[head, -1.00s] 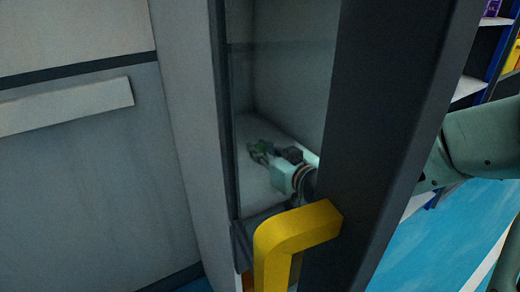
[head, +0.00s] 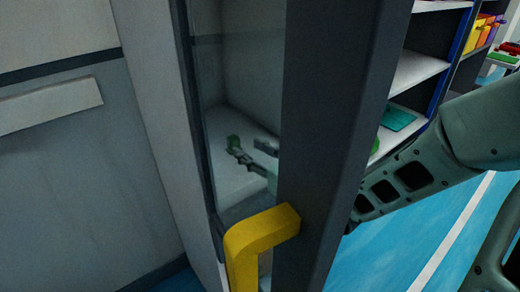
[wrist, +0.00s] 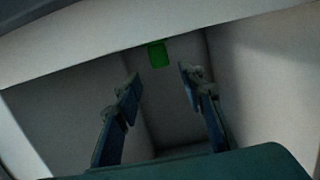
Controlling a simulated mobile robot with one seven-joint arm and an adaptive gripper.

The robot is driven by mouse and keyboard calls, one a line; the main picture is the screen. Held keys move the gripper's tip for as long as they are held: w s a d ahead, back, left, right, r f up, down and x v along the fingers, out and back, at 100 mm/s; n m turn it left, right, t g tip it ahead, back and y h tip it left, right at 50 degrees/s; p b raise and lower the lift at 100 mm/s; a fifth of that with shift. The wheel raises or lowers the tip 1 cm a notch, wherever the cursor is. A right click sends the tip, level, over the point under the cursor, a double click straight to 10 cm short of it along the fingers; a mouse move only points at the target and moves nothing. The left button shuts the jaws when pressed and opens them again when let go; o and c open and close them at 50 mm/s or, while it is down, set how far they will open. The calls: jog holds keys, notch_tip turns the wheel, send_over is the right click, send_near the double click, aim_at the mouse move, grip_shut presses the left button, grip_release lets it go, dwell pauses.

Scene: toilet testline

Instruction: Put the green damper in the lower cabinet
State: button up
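The small green damper (head: 233,142) rests on the pale floor of the cabinet (head: 216,122), seen through the glass of its door in the head view. My gripper (head: 249,152) is inside the cabinet, just to the right of and nearer than the damper. In the wrist view the damper (wrist: 158,54) lies beyond the fingertips, with a gap between. The two fingers of my gripper (wrist: 160,81) stand wide apart with nothing between them. Part of my gripper is hidden behind the dark door frame.
The dark door frame (head: 335,130) with a yellow handle (head: 258,232) stands between the camera and my gripper. Cabinet walls lie close on both sides in the wrist view. Shelves (head: 418,68) with a teal item (head: 397,118) stand at the right. Blue floor (head: 445,215) is clear there.

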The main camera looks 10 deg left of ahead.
jog(key=shift+s+d+b, duration=0.35)
jog(key=shift+d+b, duration=0.15)
jog(key=shift+b, duration=0.1)
jog(key=b, duration=0.1)
jog(key=d+b, duration=0.1)
jog(key=b, duration=0.1)
jog(key=shift+s+r, duration=0.25)
jog(key=shift+s, duration=0.15)
jog(key=shift+s+d+b, duration=0.35)
jog(key=shift+s+b, duration=0.1)
jog(key=shift+b, duration=0.25)
